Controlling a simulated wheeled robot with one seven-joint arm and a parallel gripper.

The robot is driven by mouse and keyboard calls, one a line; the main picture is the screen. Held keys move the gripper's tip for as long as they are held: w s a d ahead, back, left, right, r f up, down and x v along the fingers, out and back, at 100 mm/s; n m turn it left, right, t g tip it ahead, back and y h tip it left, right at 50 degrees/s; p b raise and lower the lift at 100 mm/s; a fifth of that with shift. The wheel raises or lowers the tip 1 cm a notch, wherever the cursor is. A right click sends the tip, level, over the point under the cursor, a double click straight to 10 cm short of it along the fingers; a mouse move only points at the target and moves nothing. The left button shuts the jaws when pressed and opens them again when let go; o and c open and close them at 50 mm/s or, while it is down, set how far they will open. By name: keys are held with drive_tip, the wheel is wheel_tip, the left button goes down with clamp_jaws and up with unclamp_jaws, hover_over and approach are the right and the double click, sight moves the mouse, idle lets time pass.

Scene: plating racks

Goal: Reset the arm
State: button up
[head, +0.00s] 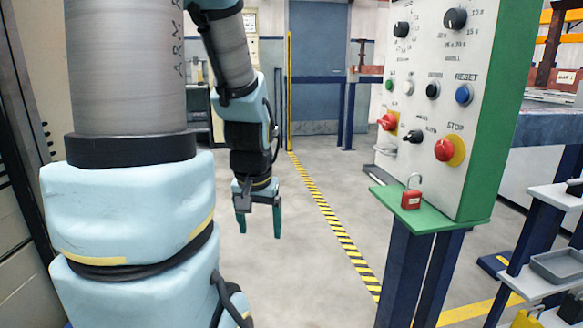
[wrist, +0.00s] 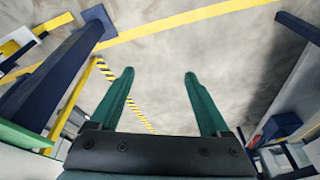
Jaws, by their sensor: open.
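My gripper (head: 259,230) hangs pointing down in the middle of the head view, left of the control panel and well apart from it. Its two green fingers are apart with nothing between them; the wrist view (wrist: 159,75) shows only floor beyond them. The white and green control panel (head: 427,135) stands at the right of the head view. On it a blue button (head: 463,95) sits under the label RESET. A red mushroom button (head: 444,150) on a yellow plate sits under STOP. Another red mushroom button (head: 387,122) is at the panel's left edge.
A red padlock (head: 411,199) stands on the panel's green ledge (head: 432,216), above blue legs (head: 405,275). Black knobs and small buttons share the panel. A grey tray (head: 558,266) sits on a rack at far right. Floor with a yellow-black stripe (head: 325,212) lies open between gripper and panel.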

drive_tip(key=s+f+n+g, duration=0.1)
drive_tip(key=s+f+g, duration=0.1)
drive_tip(key=s, duration=0.2)
wheel_tip(320, 180, up, 17)
drive_tip(key=p, duration=1.6)
drive_tip(key=shift+w+t, duration=0.3)
